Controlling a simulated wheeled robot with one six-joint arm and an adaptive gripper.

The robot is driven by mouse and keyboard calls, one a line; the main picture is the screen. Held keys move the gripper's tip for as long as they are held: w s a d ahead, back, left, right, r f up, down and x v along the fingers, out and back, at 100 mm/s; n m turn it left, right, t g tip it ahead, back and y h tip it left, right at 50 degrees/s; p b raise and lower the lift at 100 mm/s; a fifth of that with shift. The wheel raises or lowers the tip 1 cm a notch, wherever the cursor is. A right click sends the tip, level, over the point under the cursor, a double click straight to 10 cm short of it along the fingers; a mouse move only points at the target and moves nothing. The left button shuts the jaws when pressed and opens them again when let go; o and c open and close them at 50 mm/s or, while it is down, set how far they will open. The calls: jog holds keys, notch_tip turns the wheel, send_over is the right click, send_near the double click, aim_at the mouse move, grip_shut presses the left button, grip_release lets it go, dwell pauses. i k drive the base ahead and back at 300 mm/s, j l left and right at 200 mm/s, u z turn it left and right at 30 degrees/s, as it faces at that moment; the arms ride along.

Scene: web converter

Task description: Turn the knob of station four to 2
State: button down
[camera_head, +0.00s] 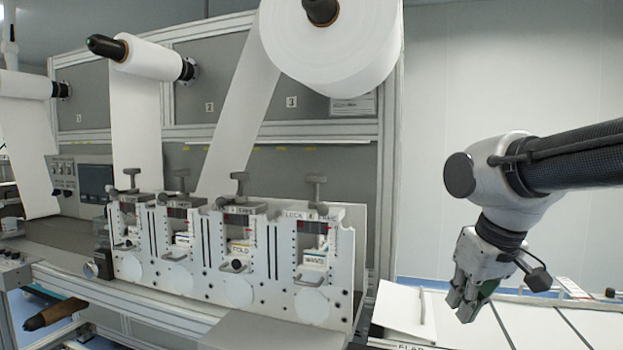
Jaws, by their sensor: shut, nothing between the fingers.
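The row of white stations (235,255) stands at the middle of the head view. The rightmost unit (313,250) has "LOCK 4 FRAME" lettering at its top and a grey T-shaped handle (317,188) above it. A small label plate sits in its window, with a small dark part (299,278) just below it. I cannot tell whether that part is the knob, and no dial numbers are readable. My gripper (463,304) hangs at the right, pointing down, shut and empty. It is well to the right of the stations and touches none of them.
A large white roll (335,45) and a smaller roll (152,58) feed webs down behind the stations. A pale conveyor surface (530,325) with dark cross lines lies below my gripper. Open space separates my gripper from the stations.

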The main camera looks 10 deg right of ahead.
aim_at(315, 180)
jog(key=i+j+z, duration=0.2)
jog(key=j, duration=0.15)
jog(key=i+j+z, duration=0.2)
jog(key=j, duration=0.2)
jog(key=i+j+z, duration=0.15)
jog(key=j, duration=0.25)
